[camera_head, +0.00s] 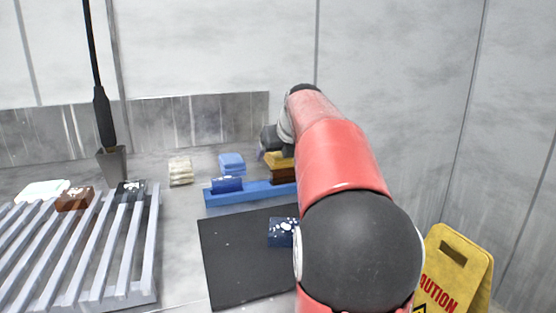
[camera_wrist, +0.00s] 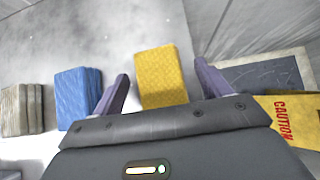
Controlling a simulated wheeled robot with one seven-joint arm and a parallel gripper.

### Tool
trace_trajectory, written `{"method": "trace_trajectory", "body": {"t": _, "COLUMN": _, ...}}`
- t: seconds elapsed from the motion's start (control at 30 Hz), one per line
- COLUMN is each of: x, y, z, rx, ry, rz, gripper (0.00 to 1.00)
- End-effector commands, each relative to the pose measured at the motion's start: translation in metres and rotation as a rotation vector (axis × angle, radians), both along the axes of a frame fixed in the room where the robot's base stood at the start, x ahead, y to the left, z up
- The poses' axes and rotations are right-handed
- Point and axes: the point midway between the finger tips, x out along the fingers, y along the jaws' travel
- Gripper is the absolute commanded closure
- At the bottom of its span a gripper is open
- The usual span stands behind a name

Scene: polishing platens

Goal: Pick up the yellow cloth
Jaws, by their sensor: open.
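The yellow cloth (camera_wrist: 160,76) is a folded stack on the grey surface. In the wrist view it shows between the two fingers of my gripper (camera_wrist: 161,72), which is open and empty. The fingers stand to either side of the cloth, and its near end comes close to the gripper body. I cannot tell how high the fingers are above the surface. In the head view a small part of the yellow cloth (camera_head: 277,158) shows under my gripper; my red arm hides much of that area.
A folded blue cloth (camera_wrist: 79,97) and a beige cloth (camera_wrist: 22,108) lie left of the yellow one. A blue rack (camera_head: 225,198) with blocks stands in front of the cloths. A black mat (camera_head: 235,265), slatted rack (camera_head: 143,245) and yellow caution sign (camera_head: 455,265) are also around.

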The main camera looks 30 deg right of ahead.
Motion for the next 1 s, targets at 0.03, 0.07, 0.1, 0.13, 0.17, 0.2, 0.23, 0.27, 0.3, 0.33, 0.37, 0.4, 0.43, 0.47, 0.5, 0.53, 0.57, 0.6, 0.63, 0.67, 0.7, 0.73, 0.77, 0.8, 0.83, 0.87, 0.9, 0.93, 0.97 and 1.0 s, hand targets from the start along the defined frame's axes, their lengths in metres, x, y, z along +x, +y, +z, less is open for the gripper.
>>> {"method": "trace_trajectory", "body": {"t": 0.03, "x": 0.0028, "y": -0.0011, "z": -0.0035, "rx": 0.0, "ry": 0.001, "rz": 0.0, "gripper": 0.24}}
{"method": "trace_trajectory", "body": {"t": 0.07, "x": 0.0037, "y": -0.0013, "z": -0.004, "rx": -0.001, "ry": 0.0, "rz": -0.001, "gripper": 0.24}}
{"method": "trace_trajectory", "body": {"t": 0.1, "x": 0.0042, "y": -0.0013, "z": -0.0041, "rx": -0.001, "ry": -0.001, "rz": -0.001, "gripper": 0.24}}
{"method": "trace_trajectory", "body": {"t": 0.13, "x": 0.0041, "y": -0.0012, "z": -0.0039, "rx": -0.002, "ry": -0.001, "rz": 0.0, "gripper": 0.24}}
{"method": "trace_trajectory", "body": {"t": 0.17, "x": 0.0041, "y": -0.0012, "z": -0.0038, "rx": -0.002, "ry": -0.001, "rz": 0.0, "gripper": 0.24}}
{"method": "trace_trajectory", "body": {"t": 0.2, "x": 0.0039, "y": -0.0011, "z": -0.0038, "rx": -0.002, "ry": -0.001, "rz": 0.0, "gripper": 0.24}}
{"method": "trace_trajectory", "body": {"t": 0.23, "x": 0.0039, "y": -0.0011, "z": -0.0038, "rx": -0.002, "ry": -0.001, "rz": 0.0, "gripper": 0.24}}
{"method": "trace_trajectory", "body": {"t": 0.27, "x": 0.004, "y": -0.001, "z": -0.0038, "rx": -0.002, "ry": -0.001, "rz": 0.0, "gripper": 0.25}}
{"method": "trace_trajectory", "body": {"t": 0.3, "x": 0.0039, "y": -0.001, "z": -0.0038, "rx": -0.002, "ry": -0.001, "rz": 0.0, "gripper": 0.3}}
{"method": "trace_trajectory", "body": {"t": 0.33, "x": 0.0039, "y": -0.001, "z": -0.0038, "rx": -0.002, "ry": -0.001, "rz": 0.0, "gripper": 0.34}}
{"method": "trace_trajectory", "body": {"t": 0.37, "x": 0.0039, "y": -0.001, "z": -0.0038, "rx": -0.002, "ry": -0.001, "rz": 0.0, "gripper": 0.38}}
{"method": "trace_trajectory", "body": {"t": 0.4, "x": 0.0039, "y": -0.001, "z": -0.0038, "rx": -0.002, "ry": -0.001, "rz": 0.0, "gripper": 0.43}}
{"method": "trace_trajectory", "body": {"t": 0.43, "x": 0.0038, "y": -0.001, "z": -0.0037, "rx": -0.002, "ry": -0.001, "rz": 0.0, "gripper": 0.47}}
{"method": "trace_trajectory", "body": {"t": 0.47, "x": 0.0038, "y": -0.001, "z": -0.0037, "rx": -0.001, "ry": -0.001, "rz": -0.001, "gripper": 0.51}}
{"method": "trace_trajectory", "body": {"t": 0.5, "x": 0.0038, "y": -0.001, "z": -0.0037, "rx": -0.002, "ry": -0.001, "rz": 0.0, "gripper": 0.56}}
{"method": "trace_trajectory", "body": {"t": 0.53, "x": 0.0038, "y": -0.0009, "z": -0.0038, "rx": -0.002, "ry": -0.001, "rz": 0.0, "gripper": 0.6}}
{"method": "trace_trajectory", "body": {"t": 0.57, "x": 0.0038, "y": -0.0009, "z": -0.0038, "rx": -0.002, "ry": -0.001, "rz": 0.0, "gripper": 0.64}}
{"method": "trace_trajectory", "body": {"t": 0.6, "x": 0.0038, "y": -0.001, "z": -0.0038, "rx": -0.002, "ry": -0.001, "rz": 0.0, "gripper": 0.69}}
{"method": "trace_trajectory", "body": {"t": 0.63, "x": 0.0038, "y": -0.001, "z": -0.0038, "rx": -0.002, "ry": -0.001, "rz": 0.0, "gripper": 0.72}}
{"method": "trace_trajectory", "body": {"t": 0.67, "x": 0.0038, "y": -0.0009, "z": -0.0035, "rx": -0.002, "ry": -0.001, "rz": 0.0, "gripper": 0.72}}
{"method": "trace_trajectory", "body": {"t": 0.7, "x": 0.0038, "y": -0.0009, "z": -0.0035, "rx": -0.002, "ry": -0.001, "rz": 0.0, "gripper": 0.72}}
{"method": "trace_trajectory", "body": {"t": 0.73, "x": 0.0038, "y": -0.0009, "z": -0.0035, "rx": -0.002, "ry": -0.001, "rz": 0.0, "gripper": 0.72}}
{"method": "trace_trajectory", "body": {"t": 0.77, "x": 0.0038, "y": -0.0009, "z": -0.0035, "rx": -0.002, "ry": -0.001, "rz": 0.0, "gripper": 0.72}}
{"method": "trace_trajectory", "body": {"t": 0.8, "x": 0.0038, "y": -0.0009, "z": -0.0035, "rx": -0.002, "ry": -0.001, "rz": 0.0, "gripper": 0.72}}
{"method": "trace_trajectory", "body": {"t": 0.83, "x": 0.0038, "y": -0.0009, "z": -0.0032, "rx": -0.002, "ry": -0.001, "rz": 0.0, "gripper": 0.72}}
{"method": "trace_trajectory", "body": {"t": 0.87, "x": 0.0038, "y": -0.0009, "z": -0.0026, "rx": -0.002, "ry": -0.001, "rz": 0.0, "gripper": 0.72}}
{"method": "trace_trajectory", "body": {"t": 0.9, "x": 0.0039, "y": -0.0009, "z": -0.0014, "rx": -0.002, "ry": -0.001, "rz": 0.0, "gripper": 0.72}}
{"method": "trace_trajectory", "body": {"t": 0.93, "x": 0.0039, "y": -0.0009, "z": 0.0, "rx": -0.002, "ry": -0.001, "rz": 0.0, "gripper": 0.72}}
{"method": "trace_trajectory", "body": {"t": 0.97, "x": 0.004, "y": -0.0008, "z": 0.0019, "rx": -0.002, "ry": -0.001, "rz": 0.0, "gripper": 0.72}}
{"method": "trace_trajectory", "body": {"t": 1.0, "x": 0.0041, "y": -0.0008, "z": 0.0052, "rx": -0.003, "ry": -0.001, "rz": 0.001, "gripper": 0.72}}
